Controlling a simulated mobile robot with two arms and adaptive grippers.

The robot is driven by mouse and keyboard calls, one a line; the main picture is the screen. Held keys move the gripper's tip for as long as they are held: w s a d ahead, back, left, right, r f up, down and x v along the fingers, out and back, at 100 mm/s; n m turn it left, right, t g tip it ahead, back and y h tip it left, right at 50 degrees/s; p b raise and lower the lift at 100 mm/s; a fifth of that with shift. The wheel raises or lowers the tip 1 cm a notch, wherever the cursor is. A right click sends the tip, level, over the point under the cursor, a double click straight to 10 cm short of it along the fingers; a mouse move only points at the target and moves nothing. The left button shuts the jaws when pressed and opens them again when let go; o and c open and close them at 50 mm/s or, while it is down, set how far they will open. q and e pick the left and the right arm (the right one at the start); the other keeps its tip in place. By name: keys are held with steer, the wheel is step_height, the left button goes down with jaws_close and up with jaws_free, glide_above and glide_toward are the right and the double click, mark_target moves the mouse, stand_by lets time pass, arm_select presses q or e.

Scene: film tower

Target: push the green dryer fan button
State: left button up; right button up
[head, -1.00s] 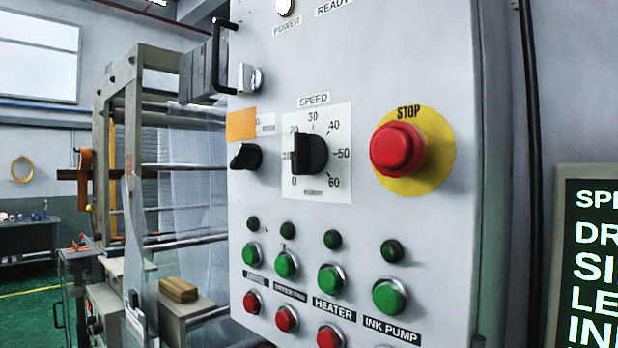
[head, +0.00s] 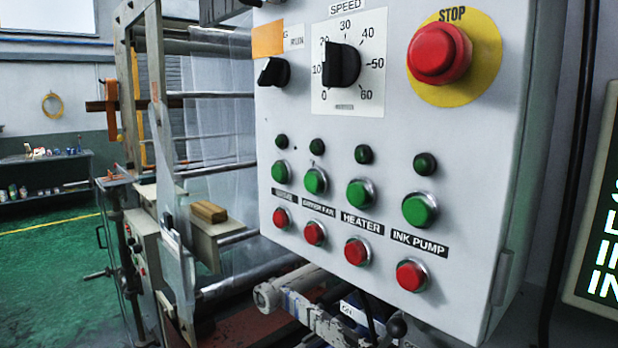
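The green dryer fan button (head: 316,181) is on the front of a light grey control panel (head: 300,110). It is the second from the left in a row of green buttons, above the label "DRYER FAN" (head: 318,207). A small dark green lamp (head: 317,147) sits above it and a red button (head: 315,233) below it. The lamp looks unlit. Neither of my grippers shows in the head view.
A red STOP button (head: 439,54) on a yellow disc sticks out at the panel's upper right. Green heater (head: 360,193) and ink pump (head: 419,209) buttons are to the right. A metal frame with rollers (head: 220,165) stands left. Green floor (head: 50,270) is open at far left.

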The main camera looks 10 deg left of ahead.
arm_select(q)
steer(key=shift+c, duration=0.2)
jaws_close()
